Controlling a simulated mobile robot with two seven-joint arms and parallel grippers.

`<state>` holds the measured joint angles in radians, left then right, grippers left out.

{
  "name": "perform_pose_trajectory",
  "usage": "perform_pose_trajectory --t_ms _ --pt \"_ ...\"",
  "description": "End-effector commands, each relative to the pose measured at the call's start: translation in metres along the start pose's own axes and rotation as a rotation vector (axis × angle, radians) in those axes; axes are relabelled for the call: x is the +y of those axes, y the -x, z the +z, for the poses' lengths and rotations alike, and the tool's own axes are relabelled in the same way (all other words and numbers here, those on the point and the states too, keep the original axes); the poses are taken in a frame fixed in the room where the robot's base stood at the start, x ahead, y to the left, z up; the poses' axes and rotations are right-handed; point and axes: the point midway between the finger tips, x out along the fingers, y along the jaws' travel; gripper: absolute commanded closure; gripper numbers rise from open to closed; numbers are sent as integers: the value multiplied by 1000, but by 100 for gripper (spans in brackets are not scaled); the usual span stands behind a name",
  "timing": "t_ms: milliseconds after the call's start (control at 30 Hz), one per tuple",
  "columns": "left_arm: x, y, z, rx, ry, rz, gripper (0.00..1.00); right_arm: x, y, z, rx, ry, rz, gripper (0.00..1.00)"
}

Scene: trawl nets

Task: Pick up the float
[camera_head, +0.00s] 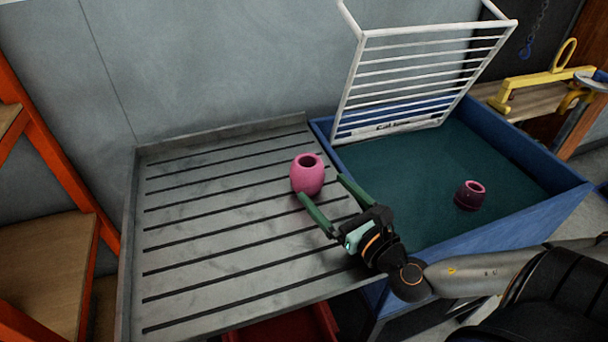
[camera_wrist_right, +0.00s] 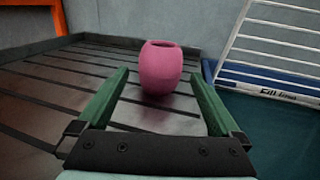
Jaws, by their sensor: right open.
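A pink barrel-shaped float (camera_head: 307,176) with a hole in its top stands upright on the grey slatted table, near the blue tank. My right gripper (camera_head: 320,187) is open, with its green fingers pointing at the float. In the right wrist view the float (camera_wrist_right: 160,68) stands centred just ahead of and between the two fingertips (camera_wrist_right: 161,80); whether the tips reach around it I cannot tell for sure. A second, darker float (camera_head: 469,195) sits in the water of the tank. My left gripper is not in view.
The slatted table (camera_head: 190,236) is clear left of the float and has a raised rim. The blue tank (camera_head: 560,197) adjoins it on the right, with a white grate (camera_head: 425,60) raised at its back. An orange rack (camera_head: 50,150) stands at far left.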

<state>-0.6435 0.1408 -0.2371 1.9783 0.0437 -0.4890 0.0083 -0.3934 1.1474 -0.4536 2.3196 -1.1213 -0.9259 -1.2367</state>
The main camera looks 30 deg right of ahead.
Motion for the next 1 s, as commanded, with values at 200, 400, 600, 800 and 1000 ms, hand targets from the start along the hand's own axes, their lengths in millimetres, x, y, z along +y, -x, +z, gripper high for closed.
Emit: perform_pose_trajectory --t_ms 200,400,600,800,1000 --pt "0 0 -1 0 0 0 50 0 -31 2 -5 -4 0 0" --pt "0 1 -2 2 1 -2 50 0 -50 0 -2 -3 0 0" --pt "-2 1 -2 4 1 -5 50 0 -58 0 -1 -3 2 0" --pt "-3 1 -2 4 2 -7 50 -2 -83 -2 -4 -3 0 0" --pt "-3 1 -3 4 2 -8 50 -2 -102 -3 -2 -3 2 0"
